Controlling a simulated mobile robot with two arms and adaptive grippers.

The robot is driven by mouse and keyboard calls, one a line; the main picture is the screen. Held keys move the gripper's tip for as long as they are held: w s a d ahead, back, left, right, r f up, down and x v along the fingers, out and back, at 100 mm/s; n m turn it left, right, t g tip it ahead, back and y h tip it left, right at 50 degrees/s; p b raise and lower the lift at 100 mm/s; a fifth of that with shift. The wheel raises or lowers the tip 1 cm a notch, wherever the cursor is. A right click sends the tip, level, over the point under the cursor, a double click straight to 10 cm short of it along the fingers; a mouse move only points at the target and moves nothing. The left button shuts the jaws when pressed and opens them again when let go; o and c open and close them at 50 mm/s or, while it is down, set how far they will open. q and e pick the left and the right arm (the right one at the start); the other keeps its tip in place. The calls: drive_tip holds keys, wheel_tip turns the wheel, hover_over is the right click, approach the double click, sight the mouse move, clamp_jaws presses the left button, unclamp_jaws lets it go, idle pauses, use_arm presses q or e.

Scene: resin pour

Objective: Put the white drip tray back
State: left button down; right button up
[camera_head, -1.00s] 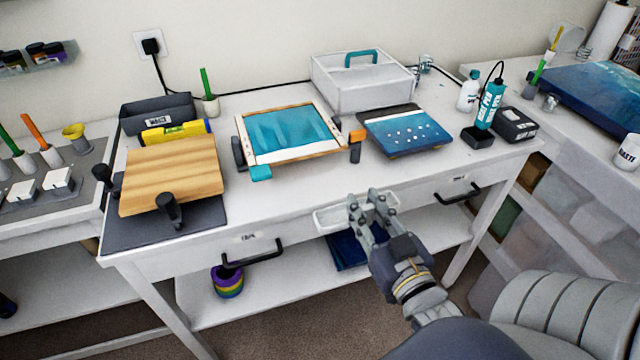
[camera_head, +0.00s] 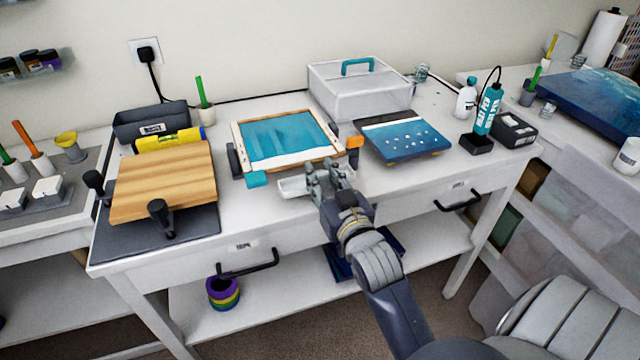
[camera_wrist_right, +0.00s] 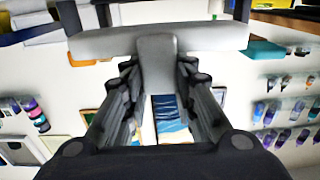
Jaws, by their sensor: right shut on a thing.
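The white drip tray (camera_head: 293,187) is a small, shallow tray near the front edge of the white workbench, just in front of the teal framed panel. My right gripper (camera_head: 328,176) is shut on the drip tray and covers part of it in the head view. In the right wrist view the tray (camera_wrist_right: 100,43) shows as a pale bar across the top, with the fingers of my right gripper (camera_wrist_right: 158,60) at it. Whether the tray touches the bench top cannot be told. My left gripper is not in view.
The teal panel in its wooden frame (camera_head: 240,135) stands behind the tray, with an orange-topped clamp (camera_head: 354,142) at its right. A blue dotted panel (camera_head: 405,140) lies further right. A wooden board (camera_head: 165,180) lies at the left. A drawer handle (camera_head: 248,268) sticks out below the bench top.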

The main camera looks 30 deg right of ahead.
drive_tip(key=shift+w+f, duration=0.25)
drive_tip(key=shift+f, duration=0.35)
drive_tip(key=shift+w+f, duration=0.25)
drive_tip(key=shift+f, duration=0.3)
drive_tip(key=shift+f+p, duration=0.2)
drive_tip(key=shift+p, duration=0.2)
drive_tip(key=shift+s+f, duration=0.1)
drive_tip(key=shift+f, duration=0.1)
drive_tip(key=shift+f, duration=0.15)
drive_tip(key=o, duration=1)
drive_tip(key=shift+o, duration=0.2)
drive_tip(key=shift+f, duration=0.1)
